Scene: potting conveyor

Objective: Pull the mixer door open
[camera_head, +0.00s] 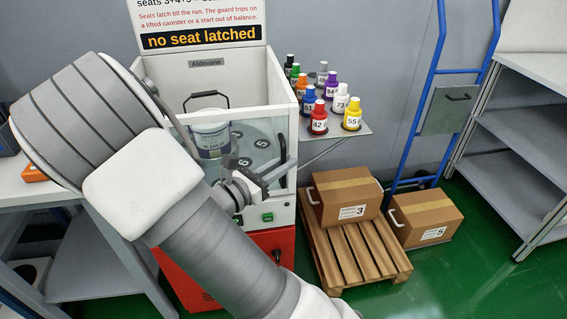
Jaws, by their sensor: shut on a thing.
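The mixer (279,228) is a white cabinet over a red base, with a sign reading "no seat latched" at its back. Its clear door (264,150) is at the front, and numbered round seats show through it. A dark door handle (283,147) is at the door's right side. My gripper (259,178) is at the front of the door, shut on the handle's lower part; the exact contact is small and partly hidden. My arm covers the mixer's left front, so I cannot tell how far the door stands open.
A pail with a black handle (211,139) stands in the mixer. Several coloured bottles (319,119) stand on a side shelf (352,130). A pallet (358,255) with a box (346,197), another box (427,218) and a blue hand truck (431,75) are at right. Green floor is clear at lower right.

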